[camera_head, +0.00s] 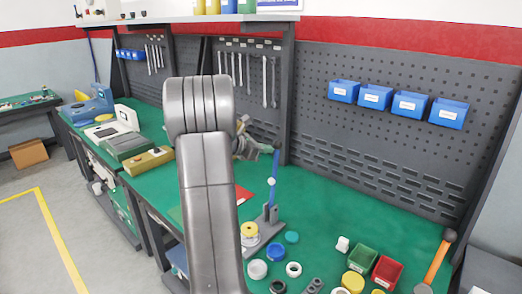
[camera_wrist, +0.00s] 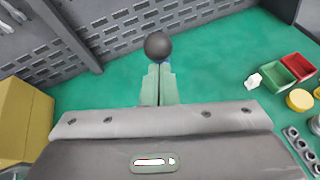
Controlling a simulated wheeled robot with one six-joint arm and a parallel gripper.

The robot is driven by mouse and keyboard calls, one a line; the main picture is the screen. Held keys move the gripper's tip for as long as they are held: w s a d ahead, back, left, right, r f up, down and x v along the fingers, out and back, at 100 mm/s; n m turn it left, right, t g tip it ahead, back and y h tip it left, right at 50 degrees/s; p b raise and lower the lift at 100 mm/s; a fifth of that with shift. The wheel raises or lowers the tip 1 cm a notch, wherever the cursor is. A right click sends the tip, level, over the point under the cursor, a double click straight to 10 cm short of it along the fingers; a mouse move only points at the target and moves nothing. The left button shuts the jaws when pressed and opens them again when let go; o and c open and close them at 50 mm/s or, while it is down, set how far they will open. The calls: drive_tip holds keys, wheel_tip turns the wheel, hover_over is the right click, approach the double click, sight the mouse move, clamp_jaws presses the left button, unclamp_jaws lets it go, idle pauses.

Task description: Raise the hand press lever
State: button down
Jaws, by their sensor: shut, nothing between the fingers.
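The hand press (camera_head: 266,222) stands on the green bench top, with its blue lever (camera_head: 274,178) pointing up, nearly upright. I cannot tell whether the fingertips touch the knob. In the head view my arm hides part of the bench, and the fingertips cannot be made out clearly.
A green bin (camera_head: 361,258), a red bin (camera_head: 387,271) and several round parts lie right of the press. Blue bins (camera_head: 375,97) hang on the pegboard. Green bench between press and pegboard is clear.

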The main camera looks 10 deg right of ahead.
drive_tip(key=shift+w+d+r, duration=0.15)
drive_tip(key=shift+w+d, duration=0.5)
drive_tip(key=shift+d, duration=0.1)
